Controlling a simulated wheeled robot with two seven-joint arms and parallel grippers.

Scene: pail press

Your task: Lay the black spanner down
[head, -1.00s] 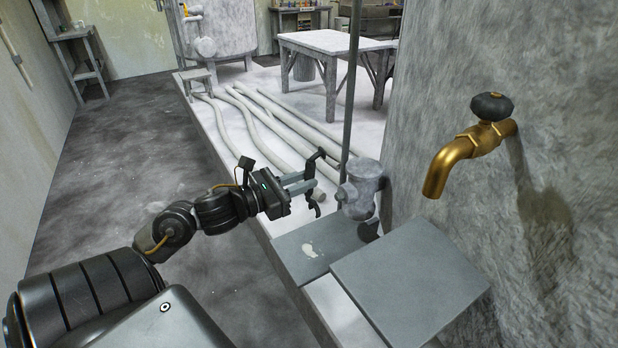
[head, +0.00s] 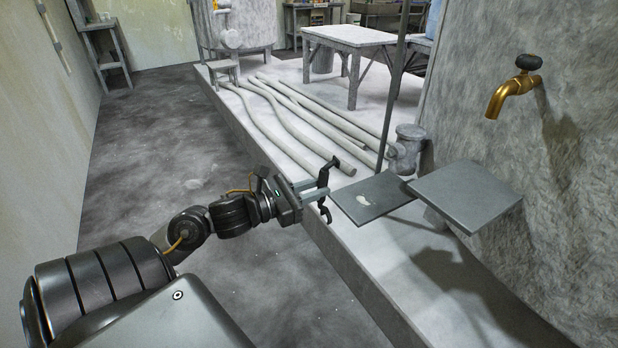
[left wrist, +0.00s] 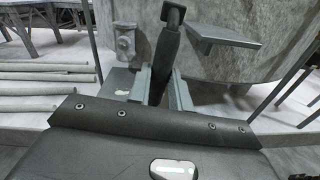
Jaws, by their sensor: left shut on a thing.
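The black spanner (head: 329,171) is held crosswise in my left gripper (head: 317,189), in the air by the left edge of the pale raised ledge. Its ends stick out above and below the fingers. In the left wrist view the spanner (left wrist: 167,48) stands up between the two grey fingers (left wrist: 162,90), its head toward the top. The left gripper is shut on it. Its lower end is hidden there by the gripper body. My right gripper is not in view.
A grey plate with a pale smear (head: 392,208) lies right of the gripper. Another grey plate (head: 465,190) juts out higher beside it. A grey valve-like fitting (head: 407,150) and upright pole (head: 393,100) stand behind. Pipes (head: 290,120) lie farther back. A brass tap (head: 508,95) is on the wall.

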